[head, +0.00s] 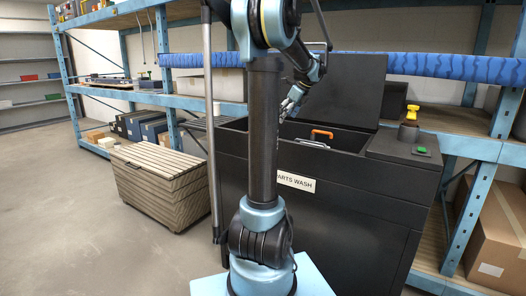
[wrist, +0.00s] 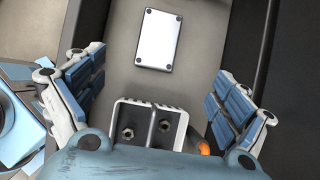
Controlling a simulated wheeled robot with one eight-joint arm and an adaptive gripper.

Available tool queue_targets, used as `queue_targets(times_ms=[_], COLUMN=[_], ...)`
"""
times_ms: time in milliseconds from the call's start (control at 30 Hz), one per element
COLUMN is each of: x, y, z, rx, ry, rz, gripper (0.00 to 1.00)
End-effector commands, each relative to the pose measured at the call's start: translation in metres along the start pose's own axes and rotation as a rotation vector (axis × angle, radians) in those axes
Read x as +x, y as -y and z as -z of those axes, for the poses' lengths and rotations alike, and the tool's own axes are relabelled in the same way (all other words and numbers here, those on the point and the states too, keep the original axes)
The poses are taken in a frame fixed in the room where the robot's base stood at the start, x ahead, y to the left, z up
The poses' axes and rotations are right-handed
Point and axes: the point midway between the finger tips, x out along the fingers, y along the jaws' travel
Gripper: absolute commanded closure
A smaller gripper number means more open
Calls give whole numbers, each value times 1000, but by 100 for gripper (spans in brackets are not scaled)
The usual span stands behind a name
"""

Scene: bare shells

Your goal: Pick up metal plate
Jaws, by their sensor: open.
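The metal plate (wrist: 158,39) is a pale rectangle with a dark dot at each corner. In the wrist view it lies flat on the grey floor of the wash basin, at the top middle. My gripper (wrist: 157,88) is open, with blue-padded fingers spread wide to the left and right. The plate lies ahead of the gap between them, untouched. In the head view my gripper (head: 292,102) hangs over the open black parts washer (head: 330,200); the plate is hidden there.
The basin walls stand close to both fingers. An orange-handled thing (head: 321,133) shows in the washer; a bit of orange (wrist: 204,149) shows beside my gripper. The raised lid (head: 345,85) stands behind. A slatted chest (head: 160,185) is left; shelves stand behind.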

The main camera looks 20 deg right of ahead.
Motion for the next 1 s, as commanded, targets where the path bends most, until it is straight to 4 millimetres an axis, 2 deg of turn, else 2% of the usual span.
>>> queue_targets(times_ms=[167,700,1000], x=[17,109,128], y=[0,-1,1], z=[-3,-3,0], rx=[6,3,6], ry=[2,1,1], rz=[-4,-4,-2], gripper=[7,7,7])
